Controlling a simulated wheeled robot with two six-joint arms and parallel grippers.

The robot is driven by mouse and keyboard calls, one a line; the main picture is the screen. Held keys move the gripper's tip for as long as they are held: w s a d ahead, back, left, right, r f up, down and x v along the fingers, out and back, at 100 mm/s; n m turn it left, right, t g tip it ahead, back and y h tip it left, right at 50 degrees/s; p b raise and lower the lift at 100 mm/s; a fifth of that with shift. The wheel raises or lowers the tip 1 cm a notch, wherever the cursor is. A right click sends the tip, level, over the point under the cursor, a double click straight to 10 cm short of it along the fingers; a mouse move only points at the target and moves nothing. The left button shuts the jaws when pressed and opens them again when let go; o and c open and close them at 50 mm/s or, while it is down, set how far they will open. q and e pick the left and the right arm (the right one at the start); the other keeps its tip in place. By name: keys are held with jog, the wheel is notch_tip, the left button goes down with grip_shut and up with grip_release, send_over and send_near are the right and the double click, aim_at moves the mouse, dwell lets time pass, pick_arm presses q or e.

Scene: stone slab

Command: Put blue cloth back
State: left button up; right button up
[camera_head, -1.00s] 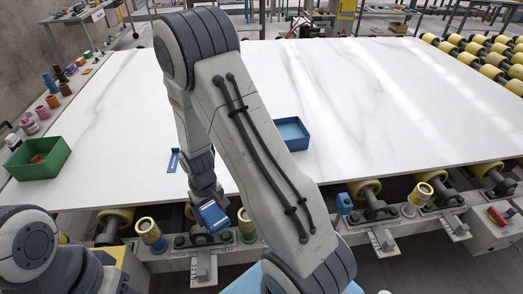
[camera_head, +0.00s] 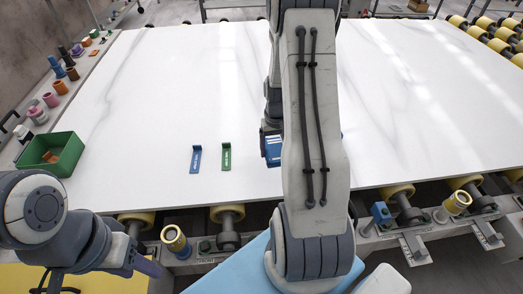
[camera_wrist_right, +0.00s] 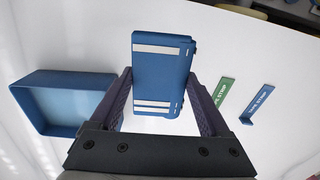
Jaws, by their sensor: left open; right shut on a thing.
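My right gripper (camera_wrist_right: 163,105) is shut on the blue cloth (camera_wrist_right: 160,70), a folded block with white stripes, gripped at its sides. In the head view the cloth (camera_head: 273,150) shows just left of my right arm, over the front part of the white slab; the arm hides the fingers there. An open, empty blue tray (camera_wrist_right: 70,100) lies on the slab to the left of the cloth in the wrist view; my arm hides it in the head view. My left gripper (camera_head: 145,264) is open at the lower left, only partly seen, away from the cloth.
A blue strip (camera_head: 196,159) and a green strip (camera_head: 226,156) lie on the slab (camera_head: 150,90) left of the cloth. A green bin (camera_head: 70,160) sits at the left edge. Rollers and yellow fittings (camera_head: 173,240) line the front edge. Much of the slab is clear.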

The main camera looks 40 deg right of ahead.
jog(key=shift+m, duration=0.5)
jog(key=w+d+f+p, duration=0.1)
jog(key=w+f, duration=0.1)
jog(key=w, duration=0.1)
jog(key=w+d+f+p, duration=0.1)
jog(key=w+f, duration=0.1)
jog(key=w, duration=0.1)
jog(key=w+d+f+p, duration=0.1)
jog(key=w+f, duration=0.1)
jog(key=w, duration=0.1)
jog(key=shift+w+d, duration=0.15)
jog(key=shift+w, duration=0.2)
notch_tip(320, 180, down, 4)
jog(key=shift+r+p, duration=0.25)
jog(key=shift+p, duration=0.8)
jog(key=shift+w+f, duration=0.1)
jog(key=shift+f, duration=0.15)
jog(key=shift+f, duration=0.25)
jog(key=o, duration=1)
jog(key=shift+r, duration=0.1)
